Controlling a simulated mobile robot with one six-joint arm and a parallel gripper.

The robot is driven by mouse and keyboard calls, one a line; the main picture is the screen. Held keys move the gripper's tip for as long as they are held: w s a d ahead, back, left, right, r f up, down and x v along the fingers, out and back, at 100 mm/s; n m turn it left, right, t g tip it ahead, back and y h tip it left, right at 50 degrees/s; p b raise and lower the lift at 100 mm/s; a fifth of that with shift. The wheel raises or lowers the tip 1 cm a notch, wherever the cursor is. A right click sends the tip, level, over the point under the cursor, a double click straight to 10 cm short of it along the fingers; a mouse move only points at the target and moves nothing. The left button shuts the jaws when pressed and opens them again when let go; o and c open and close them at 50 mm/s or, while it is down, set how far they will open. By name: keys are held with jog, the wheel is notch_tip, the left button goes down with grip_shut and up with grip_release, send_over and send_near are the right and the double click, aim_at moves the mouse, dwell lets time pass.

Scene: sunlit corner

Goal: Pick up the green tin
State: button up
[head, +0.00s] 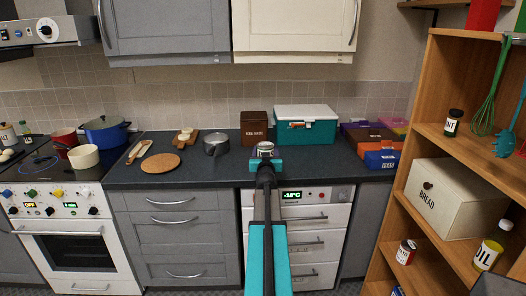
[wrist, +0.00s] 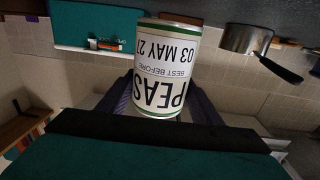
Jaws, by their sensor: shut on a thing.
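The green tin (head: 265,147) is a can with a white label and narrow green bands. In the wrist view the tin (wrist: 168,70) shows upside down, with "PEAS" and "BEST BEFORE 03 MAY" on its label. My gripper (head: 265,161) is shut on the tin, with a dark finger on each side of it in the wrist view. In the head view the tin shows at the far end of my arm, over the dark counter (head: 225,172). I cannot tell whether its base touches the counter.
A wooden shelf (head: 440,140) rises at the right.

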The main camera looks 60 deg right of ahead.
jog(key=s+r+p+v, duration=0.1)
jog(key=p+v, duration=0.1)
jog(key=v, duration=0.7)
jog(key=shift+s, duration=0.25)
jog(key=shift+d, duration=0.1)
dwell(0.4)
